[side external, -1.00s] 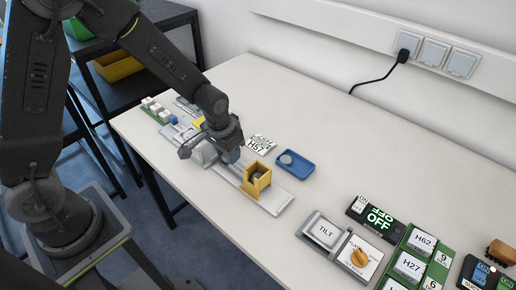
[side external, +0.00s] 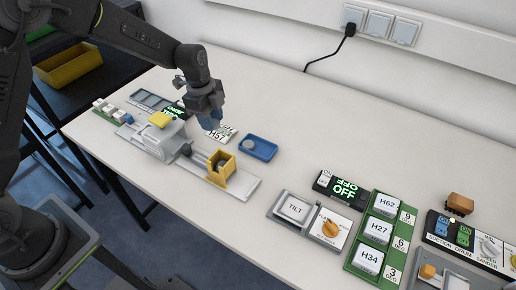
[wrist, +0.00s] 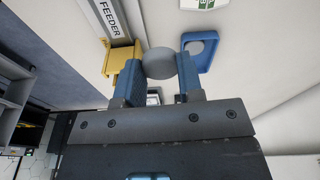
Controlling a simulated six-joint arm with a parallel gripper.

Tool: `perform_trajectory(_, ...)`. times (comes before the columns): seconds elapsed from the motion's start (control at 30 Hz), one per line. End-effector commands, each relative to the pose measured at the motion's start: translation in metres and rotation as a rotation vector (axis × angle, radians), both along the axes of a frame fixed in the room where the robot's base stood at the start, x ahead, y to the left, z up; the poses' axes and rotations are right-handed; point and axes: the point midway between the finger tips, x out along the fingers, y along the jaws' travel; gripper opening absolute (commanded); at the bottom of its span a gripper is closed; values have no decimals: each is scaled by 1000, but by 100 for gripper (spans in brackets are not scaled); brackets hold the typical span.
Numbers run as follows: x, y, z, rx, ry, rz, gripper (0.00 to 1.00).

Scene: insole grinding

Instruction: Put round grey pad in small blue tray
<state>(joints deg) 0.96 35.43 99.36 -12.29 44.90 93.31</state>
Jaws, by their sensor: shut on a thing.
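My gripper (side external: 210,122) has blue fingers and is raised over the table behind the yellow feeder box (side external: 222,170). In the wrist view my gripper (wrist: 160,75) is shut on a round grey pad (wrist: 159,62), held between its fingertips. In the side view the fingers hide this pad. The small blue tray (side external: 266,152) lies on the table to the right of my gripper, apart from it. A grey round pad (side external: 248,144) lies at the tray's left end. The tray also shows beyond the right finger in the wrist view (wrist: 207,60).
A grey rail (side external: 243,187) carries the feeder box, with a grey machine (side external: 165,140) to its left. A card marked H57 (side external: 222,133) lies behind the rail. A tilt panel (side external: 292,208) and green panel (side external: 376,232) stand at front right. The table behind the tray is clear.

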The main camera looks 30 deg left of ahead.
Motion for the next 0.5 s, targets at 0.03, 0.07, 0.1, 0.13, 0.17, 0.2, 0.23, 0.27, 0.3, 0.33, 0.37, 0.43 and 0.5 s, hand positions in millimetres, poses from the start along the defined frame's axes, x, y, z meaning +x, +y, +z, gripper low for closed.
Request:
perform_trajectory(0.03, 6, -1, 2, 0, -1, -106, 9)
perform_trajectory(0.07, 9, -2, 3, 1, -1, -174, 9)
perform_trajectory(0.1, 13, -3, 5, 1, -2, -265, 9)
perform_trajectory(0.13, 16, -4, 7, 0, -2, -332, 9)
perform_trajectory(0.17, 19, -4, 9, 0, -4, -401, 9)
perform_trajectory(0.2, 23, -5, 11, 2, -3, -493, 9)
perform_trajectory(0.23, 26, -6, 12, 1, -3, -562, 9)
perform_trajectory(0.27, 28, -7, 14, 1, -2, -630, 9)
perform_trajectory(0.3, 31, -8, 16, 0, -2, -717, 9)
perform_trajectory(0.33, 34, -8, 18, 1, -3, -781, 9)
perform_trajectory(0.37, 36, -9, 19, 1, -4, -841, 9)
perform_trajectory(0.43, 40, -10, 22, 0, -3, -966, 9)
perform_trajectory(0.5, 44, -11, 25, 0, -3, -1071, 9)
